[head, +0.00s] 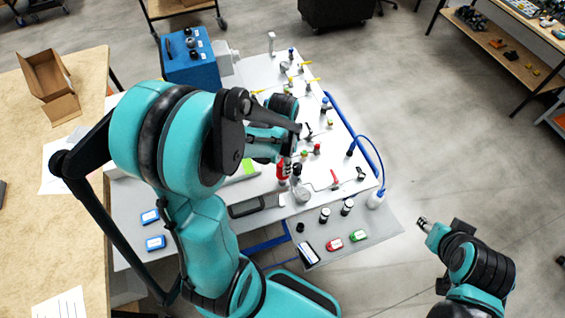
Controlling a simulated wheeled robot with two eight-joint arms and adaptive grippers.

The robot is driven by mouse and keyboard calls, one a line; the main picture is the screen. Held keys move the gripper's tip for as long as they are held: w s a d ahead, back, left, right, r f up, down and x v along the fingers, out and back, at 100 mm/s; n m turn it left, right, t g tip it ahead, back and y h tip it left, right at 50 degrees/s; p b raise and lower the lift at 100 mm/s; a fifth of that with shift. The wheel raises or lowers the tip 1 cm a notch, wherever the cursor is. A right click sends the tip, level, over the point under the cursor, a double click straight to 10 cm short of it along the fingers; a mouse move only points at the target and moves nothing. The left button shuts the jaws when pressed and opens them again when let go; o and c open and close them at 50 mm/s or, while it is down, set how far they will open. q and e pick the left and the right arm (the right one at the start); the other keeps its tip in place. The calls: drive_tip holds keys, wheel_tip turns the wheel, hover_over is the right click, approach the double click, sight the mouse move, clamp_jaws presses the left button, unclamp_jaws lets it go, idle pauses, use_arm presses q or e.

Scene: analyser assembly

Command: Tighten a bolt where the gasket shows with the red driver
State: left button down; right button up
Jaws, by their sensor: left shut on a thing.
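My left arm reaches over the grey-white analyser panel (262,72), and its gripper (284,152) is shut on the red driver (283,172). The driver hangs below the gripper, over the middle of the panel, with its red handle showing. Its tip is too small to tell whether it touches anything. The bolts and the gasket are too small or hidden behind my left arm to make out. My right gripper (423,223) is off to the right, over the floor, clear of the panel; its fingers are too small to read.
A blue box (190,68) stands at the panel's back left. Small valves and fittings with coloured handles cover the panel. A white bottle (376,200) with a blue tube is at the right edge. Red (334,244) and green (358,236) items lie in front. A cardboard box (48,78) sits left.

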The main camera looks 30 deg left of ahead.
use_arm(q)
drive_tip(key=m+b, duration=0.1)
drive_tip(key=m, duration=0.3)
drive_tip(key=shift+f+m, duration=0.1)
drive_tip(key=shift+m, duration=0.2)
drive_tip(key=m+b, duration=0.1)
drive_tip(key=m, duration=0.7)
drive_tip(key=m+b, duration=0.1)
drive_tip(key=m, duration=0.4)
drive_tip(key=c, duration=1.2)
unclamp_jaws()
